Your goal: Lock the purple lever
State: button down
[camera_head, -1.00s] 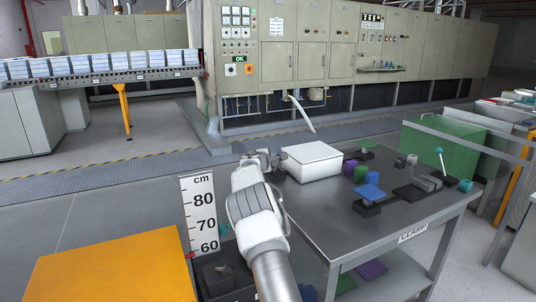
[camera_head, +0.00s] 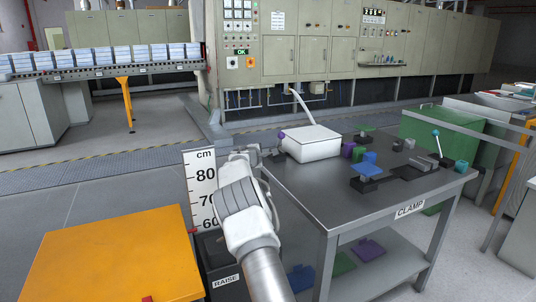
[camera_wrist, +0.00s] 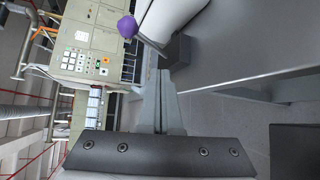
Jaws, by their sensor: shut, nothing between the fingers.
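The purple lever's knob (camera_head: 281,134) shows at the left edge of the white box (camera_head: 311,143) on the table, just beyond my gripper. Its shaft is mostly hidden in the head view. In the wrist view the purple knob (camera_wrist: 127,26) is at the top, up and left of the fingertips, beside the white box (camera_wrist: 172,15). A dark block (camera_wrist: 178,52) sits close to the fingertips; I cannot tell whether they touch. My gripper (camera_head: 264,152) is at the table's left edge. Its fingers (camera_wrist: 163,75) are shut together and empty, apart from the knob.
The metal table (camera_head: 315,192) carries purple, green and blue pieces (camera_head: 368,159) and a teal-knobbed lever (camera_head: 436,133) to the right. An orange surface (camera_head: 110,260) and a centimetre scale (camera_head: 199,185) stand at the left. A green crate (camera_head: 440,125) stands behind the table.

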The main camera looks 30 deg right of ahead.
jog(key=shift+s+a+f, duration=0.3)
jog(key=shift+s+a, duration=0.05)
jog(key=shift+a, duration=0.15)
jog(key=s+a+r+m+g+y, duration=0.1)
jog(key=s+a+r+m, duration=0.2)
jog(key=s+r, duration=0.3)
jog(key=s+a+r+m+g+y, duration=0.1)
jog(key=s+a+r+m+y, duration=0.15)
jog(key=s, duration=0.55)
jog(key=s+a+r+m+g, duration=0.1)
jog(key=s+a+r+m, duration=0.2)
jog(key=s+r, duration=0.35)
jog(key=s+a+f+m+y, duration=0.1)
jog(key=s+a+f+y, duration=0.2)
jog(key=s+a, duration=0.7)
jog(key=s+a+f+m+g+y, duration=0.15)
jog(key=s+a, duration=0.45)
jog(key=s, duration=0.8)
jog(key=s+a+f+y, duration=0.3)
jog(key=s+a, duration=0.6)
jog(key=s, duration=0.3)
notch_tip(320, 180, up, 28)
jog(key=p, duration=2.8)
jog(key=shift+w+d+f, duration=0.2)
jog(key=shift+d+f, duration=0.05)
